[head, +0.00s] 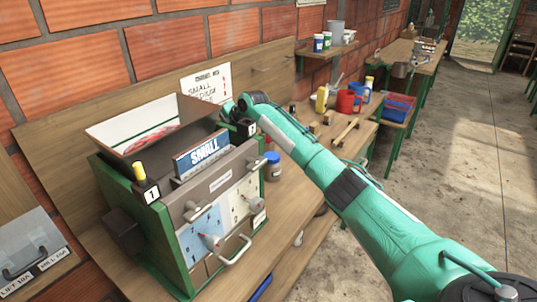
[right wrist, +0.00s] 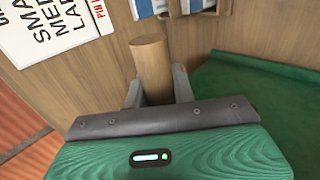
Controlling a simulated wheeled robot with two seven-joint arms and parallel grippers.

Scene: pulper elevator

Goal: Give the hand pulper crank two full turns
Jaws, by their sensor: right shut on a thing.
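The pulper (head: 165,215) is a green and brown machine with a pale hopper (head: 150,125) holding something red, and a blue "SMALL" sign (head: 203,150) on top. My right arm reaches in from the lower right to the machine's far right corner, where its hand is mostly hidden. In the right wrist view my right gripper (right wrist: 157,92) is shut on a round wooden handle (right wrist: 151,65), with one grey finger on each side. The rest of the crank is hidden, so its angle cannot be told. My left gripper is out of view.
A white lettered card (head: 207,82) is on the wooden board behind the machine. A blue-lidded jar (head: 272,167) stands beside the machine, near my arm. Red and blue mugs and blue trays (head: 397,106) are farther back. The floor on the right is clear.

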